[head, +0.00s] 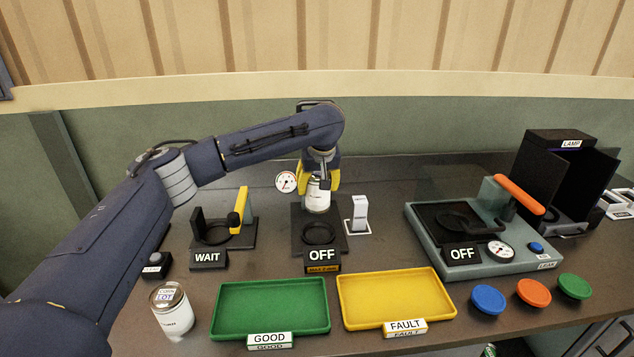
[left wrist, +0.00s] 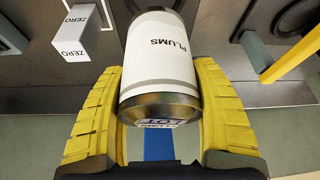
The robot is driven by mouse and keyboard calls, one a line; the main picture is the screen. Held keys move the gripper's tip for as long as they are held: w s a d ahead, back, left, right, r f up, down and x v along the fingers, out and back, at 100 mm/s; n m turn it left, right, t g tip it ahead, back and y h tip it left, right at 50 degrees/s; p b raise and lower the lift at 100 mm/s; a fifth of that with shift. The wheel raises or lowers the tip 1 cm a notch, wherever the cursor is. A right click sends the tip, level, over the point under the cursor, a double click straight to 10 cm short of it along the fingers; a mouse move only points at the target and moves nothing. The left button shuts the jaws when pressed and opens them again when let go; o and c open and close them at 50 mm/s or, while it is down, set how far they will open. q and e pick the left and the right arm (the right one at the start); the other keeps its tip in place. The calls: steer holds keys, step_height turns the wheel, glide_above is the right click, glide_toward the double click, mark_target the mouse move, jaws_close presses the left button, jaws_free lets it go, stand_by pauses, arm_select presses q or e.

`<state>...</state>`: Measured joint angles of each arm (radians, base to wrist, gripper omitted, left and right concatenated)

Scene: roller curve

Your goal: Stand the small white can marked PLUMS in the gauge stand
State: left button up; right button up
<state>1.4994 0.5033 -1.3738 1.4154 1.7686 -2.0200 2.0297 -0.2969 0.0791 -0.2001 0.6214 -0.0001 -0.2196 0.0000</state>
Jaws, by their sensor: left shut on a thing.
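The small white can marked PLUMS (left wrist: 160,48) is held between the yellow fingers of my left gripper (left wrist: 160,110), and it also shows in the head view (head: 317,196). My left gripper is shut around its sides and holds it above the back of a black stand (head: 340,235) with a ring and an OFF sign. To the left is another black stand (head: 243,240) with a ring, a yellow upright and a WAIT sign. No label shows which is the gauge stand. My right gripper is not in view.
A second white can (head: 172,311) stands at the front left. The green GOOD tray (head: 222,318) and yellow FAULT tray (head: 390,280) are empty. A white ZERO block (head: 360,210) stands right of the OFF stand. A teal machine (head: 425,235) with an orange handle is farther right.

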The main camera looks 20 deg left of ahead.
arm_select(q)
steer(key=shift+f, duration=5.1)
steer(key=shift+d+f, duration=0.1)
steer(key=shift+f, duration=0.15)
steer(key=o, duration=1.8)
steer(key=shift+o, duration=0.2)
steer(key=shift+r, duration=0.1)
steer(key=shift+r, duration=4.3)
steer(key=shift+r, duration=0.1)
